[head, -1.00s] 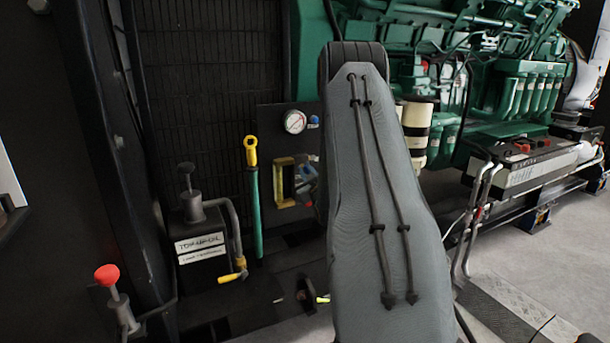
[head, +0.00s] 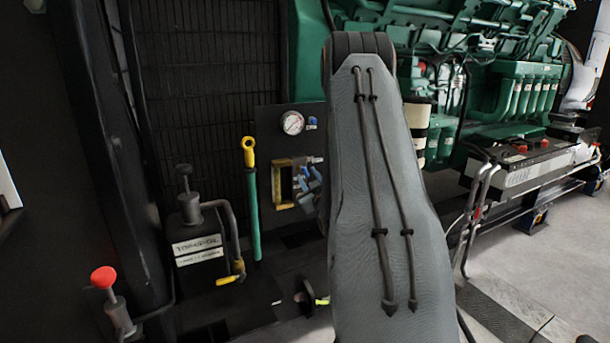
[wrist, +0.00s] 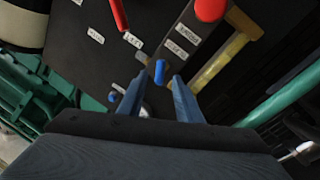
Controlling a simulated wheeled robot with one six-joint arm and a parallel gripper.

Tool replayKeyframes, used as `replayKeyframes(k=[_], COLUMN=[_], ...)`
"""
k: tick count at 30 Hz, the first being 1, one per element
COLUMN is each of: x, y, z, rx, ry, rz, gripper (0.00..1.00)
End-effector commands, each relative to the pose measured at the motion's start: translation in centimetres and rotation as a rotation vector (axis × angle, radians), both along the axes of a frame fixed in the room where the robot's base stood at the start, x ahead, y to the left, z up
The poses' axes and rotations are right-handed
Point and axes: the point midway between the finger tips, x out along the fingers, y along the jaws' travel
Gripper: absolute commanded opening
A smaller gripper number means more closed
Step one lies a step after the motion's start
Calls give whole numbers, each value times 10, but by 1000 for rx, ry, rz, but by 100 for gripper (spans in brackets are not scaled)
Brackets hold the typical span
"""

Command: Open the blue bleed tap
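The blue tap handle (wrist: 160,70) is a short, rounded lever on the dark panel in the wrist view. It shows between the tips of my gripper (wrist: 159,79), with a gap on each side. The two blue-grey fingers are apart and hold nothing. I cannot tell how deep the handle sits between them. In the head view my gripper (head: 308,186) is at the dark panel (head: 268,130), partly hidden by my arm. A second small blue knob (head: 312,122) sits beside the round gauge (head: 292,122); it also shows in the wrist view (wrist: 112,97).
Red handles (wrist: 210,8) and white labels surround the tap. A yellow bar (wrist: 222,62) runs close to the right finger, and a green tube (wrist: 285,97) lies beyond. In the head view a top-up oil can (head: 192,235) and a red knob (head: 104,277) stand left.

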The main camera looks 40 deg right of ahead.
Motion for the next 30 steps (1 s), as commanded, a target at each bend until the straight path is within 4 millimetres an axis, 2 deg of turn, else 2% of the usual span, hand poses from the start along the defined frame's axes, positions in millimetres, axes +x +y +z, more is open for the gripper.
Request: replayKeyframes(k=[3,9,26,30], x=[-16,-29,-29,-22], y=[7,12,13,28], z=[-2,-2,-2,-2], rx=[2,-1,0,33], ry=[1,-1,0,45], rz=[-2,0,0,12], gripper=[32,32,32,32])
